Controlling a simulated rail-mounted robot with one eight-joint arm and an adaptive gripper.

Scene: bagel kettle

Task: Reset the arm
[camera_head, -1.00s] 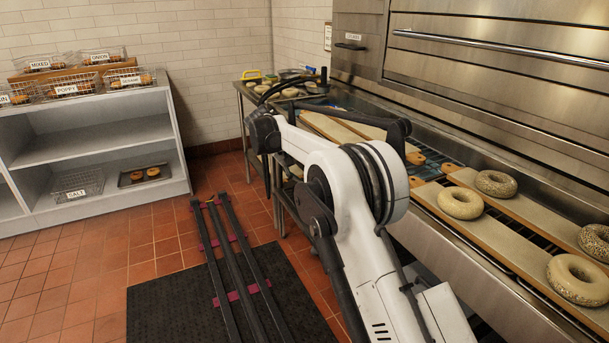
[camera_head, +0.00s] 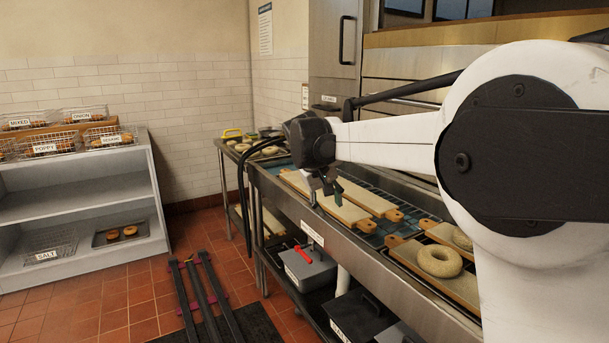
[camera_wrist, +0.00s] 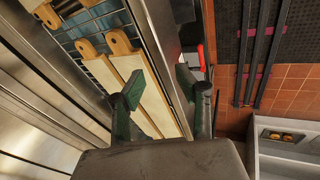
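My gripper (camera_head: 326,190) hangs from the end of my white arm in the head view, above the front edge of the steel counter (camera_head: 272,186) and near the bare wooden boards. In the wrist view my gripper (camera_wrist: 157,85) shows its two dark green fingers spread apart with nothing between them. A wooden board (camera_wrist: 150,98) lies below and to the left of the fingers there. The gripper touches nothing that I can see.
A bagel (camera_head: 439,261) lies on a board nearer me. A shelf unit (camera_head: 75,200) with labelled wire baskets stands at left. Bins, one with a red handle (camera_head: 304,255), sit under the counter. Floor rails (camera_head: 200,290) run between shelf and counter.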

